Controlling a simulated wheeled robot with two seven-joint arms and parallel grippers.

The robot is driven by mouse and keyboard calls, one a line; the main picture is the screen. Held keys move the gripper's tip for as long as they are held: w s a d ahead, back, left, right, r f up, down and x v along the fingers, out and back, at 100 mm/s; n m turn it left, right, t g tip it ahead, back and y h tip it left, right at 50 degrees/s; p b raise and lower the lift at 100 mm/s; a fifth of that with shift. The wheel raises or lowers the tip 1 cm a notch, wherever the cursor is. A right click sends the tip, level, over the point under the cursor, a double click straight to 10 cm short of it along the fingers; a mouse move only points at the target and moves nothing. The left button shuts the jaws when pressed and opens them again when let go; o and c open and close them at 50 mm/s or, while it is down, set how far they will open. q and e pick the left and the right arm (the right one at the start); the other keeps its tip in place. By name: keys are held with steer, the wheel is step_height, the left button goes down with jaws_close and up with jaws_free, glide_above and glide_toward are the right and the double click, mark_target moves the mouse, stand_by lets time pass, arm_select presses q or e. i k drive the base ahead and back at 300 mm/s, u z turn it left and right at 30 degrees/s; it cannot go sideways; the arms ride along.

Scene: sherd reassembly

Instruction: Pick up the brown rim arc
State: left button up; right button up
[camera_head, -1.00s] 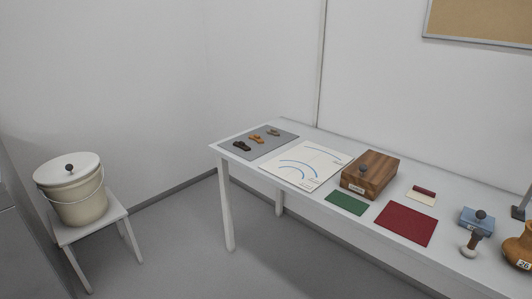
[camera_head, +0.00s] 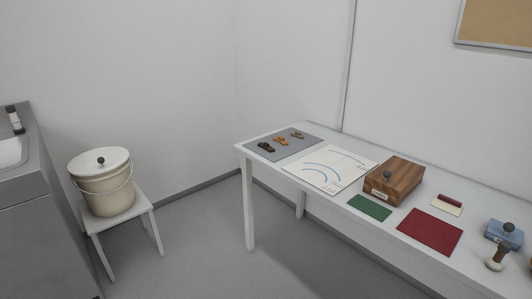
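Three small sherds lie apart on a grey mat (camera_head: 306,143) at the far left end of the white table. The one at the back right (camera_head: 298,134) looks brown and is most likely the brown rim arc. An orange sherd (camera_head: 281,141) lies in the middle, and a near-black sherd (camera_head: 265,146) lies nearest the table's left end. They are too small to make out their exact shapes. Neither of my grippers is in view.
On the white table (camera_head: 246,158) are a white sheet with blue arcs (camera_head: 332,177), a wooden box (camera_head: 394,181), green (camera_head: 370,207) and red (camera_head: 430,231) mats and a blue box (camera_head: 503,234). A lidded bucket (camera_head: 106,188) stands on a stool. A grey counter (camera_head: 40,225) is left.

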mark_target(265, 145)
steer(key=u, duration=0.9)
steer(key=i, duration=1.7)
steer(key=z, duration=0.6)
